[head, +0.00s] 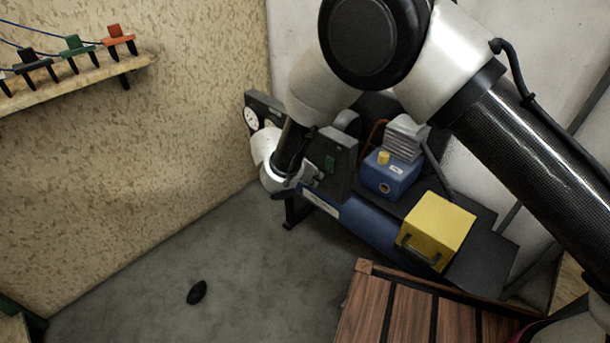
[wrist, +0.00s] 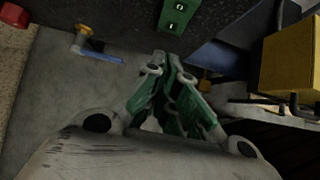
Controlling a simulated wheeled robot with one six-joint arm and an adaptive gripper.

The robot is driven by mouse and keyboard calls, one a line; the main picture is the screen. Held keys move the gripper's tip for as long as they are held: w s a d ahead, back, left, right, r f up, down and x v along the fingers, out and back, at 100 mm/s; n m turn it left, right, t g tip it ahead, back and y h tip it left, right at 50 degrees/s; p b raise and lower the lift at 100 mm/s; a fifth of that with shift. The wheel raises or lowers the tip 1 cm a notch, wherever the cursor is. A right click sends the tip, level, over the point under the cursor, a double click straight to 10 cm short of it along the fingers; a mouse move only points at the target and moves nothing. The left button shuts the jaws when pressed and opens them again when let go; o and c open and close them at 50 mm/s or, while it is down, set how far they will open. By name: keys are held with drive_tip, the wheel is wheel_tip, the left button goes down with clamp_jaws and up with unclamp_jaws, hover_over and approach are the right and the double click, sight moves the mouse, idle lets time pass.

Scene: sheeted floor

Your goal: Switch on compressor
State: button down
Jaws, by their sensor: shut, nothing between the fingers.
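The compressor stands against the back wall, with a long blue tank (head: 365,222) low down and a blue pump block (head: 390,178) on top. A dark control panel (head: 342,168) at its left end carries a small green switch (head: 330,163). In the wrist view the green switch (wrist: 177,16) shows two pale marks on the dark panel at the top. My gripper (head: 314,180) is shut and empty close to the panel. In the wrist view its green fingers (wrist: 166,60) meet just below the switch; I cannot tell whether they touch the panel.
A yellow box (head: 437,228) with a handle sits at the compressor's right. A valve with a blue handle (wrist: 95,54) and a red knob (wrist: 14,15) lie left of the fingers. A slatted wooden crate (head: 410,306) stands in front. A dark object (head: 197,292) lies on open floor.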

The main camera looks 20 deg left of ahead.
sight(329, 165)
drive_tip(key=shift+w+d, duration=0.25)
drive_tip(key=shift+w, duration=0.4)
drive_tip(key=shift+w+d, duration=0.25)
drive_tip(key=shift+w, duration=0.35)
drive_tip(key=shift+w+d+f, duration=0.15)
drive_tip(key=shift+w+f, duration=0.1)
drive_tip(key=shift+w, duration=0.05)
drive_tip(key=shift+r, duration=0.15)
drive_tip(key=shift+r, duration=0.75)
